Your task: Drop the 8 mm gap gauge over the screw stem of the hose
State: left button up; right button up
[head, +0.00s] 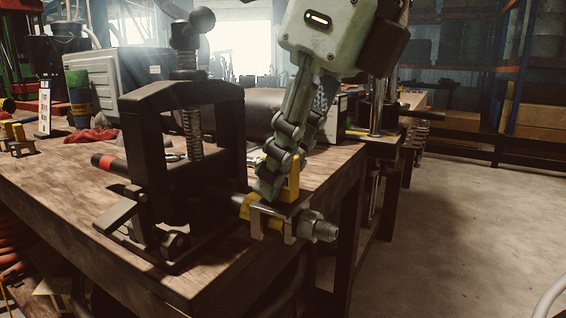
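A gap gauge (289,215) with a yellow handle and a metal two-legged fork points down at the hose end. My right gripper (278,178) is shut on its yellow handle from above. The fork's legs hang at the hose's fitting, and yellow shows between them; I cannot tell whether they fully straddle the stem. The hose (104,161), black with a red band, runs through the black crimper (139,130). Its grey metal fitting (319,229) sticks out past the table edge on the right. The gauge's size marking is not readable. My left gripper is out of view.
The wooden table (192,271) ends close to the fitting. A second yellow-and-metal gauge (18,139) stands at the far left, with a red cloth (91,136) and a small can (79,97) nearby. The floor at right is clear.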

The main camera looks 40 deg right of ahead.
jog(key=o, duration=0.5)
jog(key=shift+r, duration=0.1)
jog(key=v, duration=1.2)
